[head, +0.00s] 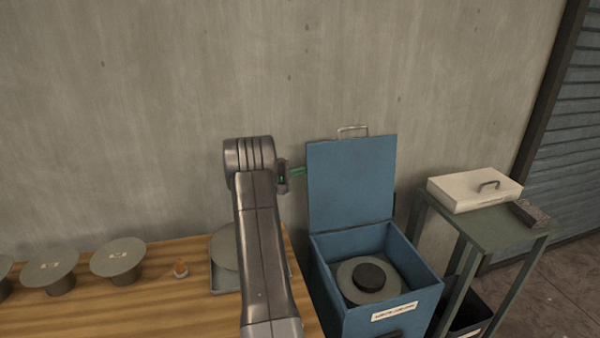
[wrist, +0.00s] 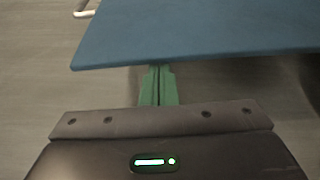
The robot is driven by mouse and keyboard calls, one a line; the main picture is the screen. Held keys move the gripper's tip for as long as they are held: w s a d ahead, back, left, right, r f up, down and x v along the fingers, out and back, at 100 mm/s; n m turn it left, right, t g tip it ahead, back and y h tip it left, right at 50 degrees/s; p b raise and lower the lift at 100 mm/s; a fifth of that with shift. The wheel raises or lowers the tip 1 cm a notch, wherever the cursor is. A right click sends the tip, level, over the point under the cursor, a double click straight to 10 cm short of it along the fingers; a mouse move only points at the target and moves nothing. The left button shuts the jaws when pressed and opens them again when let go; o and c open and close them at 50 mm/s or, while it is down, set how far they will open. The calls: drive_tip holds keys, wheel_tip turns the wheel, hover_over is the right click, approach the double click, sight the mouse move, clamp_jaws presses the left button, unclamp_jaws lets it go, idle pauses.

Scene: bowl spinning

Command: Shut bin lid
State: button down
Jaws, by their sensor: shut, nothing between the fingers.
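The blue bin (head: 385,318) stands right of the wooden table. Its blue lid (head: 351,183) is open and stands upright at the back, with a metal handle (head: 352,131) on its top edge. Inside the bin lies a grey disc with a dark round piece (head: 369,277) on it. My gripper (head: 299,171) is at the left edge of the lid, at upper height. In the wrist view, its green fingers (wrist: 158,86) are shut and empty, and their tips reach to the edge of the lid (wrist: 200,35). I cannot tell whether they touch it or pass behind it.
A concrete wall is behind.

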drive_tip(key=s+d+f+m+h+b, duration=0.1)
drive_tip(key=s+d+f+m+b, duration=0.1)
drive_tip(key=s+b, duration=0.9)
drive_tip(key=s+d+f+m+h+b, duration=0.2)
drive_tip(key=s+f+m+b, duration=0.2)
drive_tip(key=b, duration=2.6)
drive_tip(key=s+m, duration=0.3)
drive_tip(key=s, duration=0.3)
drive_tip(key=shift+s+m+b, duration=0.3)
drive_tip(key=shift+s, duration=0.1)
drive_tip(key=shift+d, duration=0.1)
